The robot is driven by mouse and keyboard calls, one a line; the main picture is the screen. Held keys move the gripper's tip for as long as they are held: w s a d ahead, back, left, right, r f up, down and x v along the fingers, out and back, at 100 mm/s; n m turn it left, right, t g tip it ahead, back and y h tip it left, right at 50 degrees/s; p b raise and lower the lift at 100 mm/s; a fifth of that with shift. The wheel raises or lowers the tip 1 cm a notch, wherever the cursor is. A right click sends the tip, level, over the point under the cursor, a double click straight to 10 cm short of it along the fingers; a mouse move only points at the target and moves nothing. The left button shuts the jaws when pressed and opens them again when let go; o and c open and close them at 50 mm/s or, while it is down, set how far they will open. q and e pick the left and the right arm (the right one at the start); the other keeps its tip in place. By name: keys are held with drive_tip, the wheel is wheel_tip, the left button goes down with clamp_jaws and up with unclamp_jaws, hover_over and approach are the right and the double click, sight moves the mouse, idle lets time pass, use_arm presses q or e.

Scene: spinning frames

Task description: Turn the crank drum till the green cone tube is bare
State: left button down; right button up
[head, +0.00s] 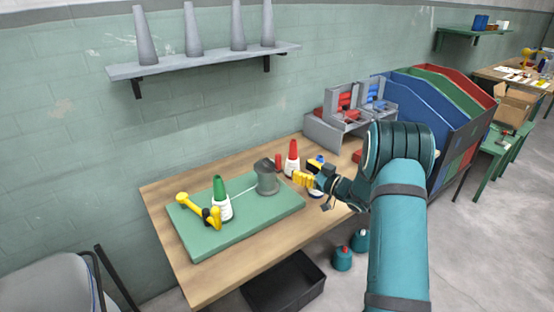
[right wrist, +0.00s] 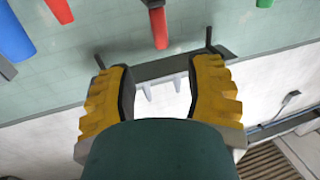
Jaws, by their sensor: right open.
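The green cone tube (head: 220,187) stands upright on the green board, with white thread (head: 223,210) wound around its lower part. A pale thread runs from it to the grey crank drum (head: 266,178), which stands at the board's far right end. A small red piece (head: 278,161) shows by the drum, possibly its crank knob. My right gripper (head: 308,175) is open, to the right of the drum and apart from it. Its two yellow fingers (right wrist: 160,95) also show in the right wrist view, with nothing held between them. My left gripper is not in view.
A red cone tube (head: 292,150) with a white lower part stands behind the board, close to my right gripper. Grey cones stand on the wall shelf (head: 205,61). Blue, green and red bins (head: 415,85) are at right.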

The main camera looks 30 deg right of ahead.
sight(278, 159)
drive_tip(key=x, duration=1)
drive_tip(key=shift+w+a+b, duration=0.2)
drive_tip(key=shift+b, duration=0.1)
drive_tip(key=shift+c, duration=0.3)
drive_tip(key=shift+f, duration=0.1)
clamp_jaws()
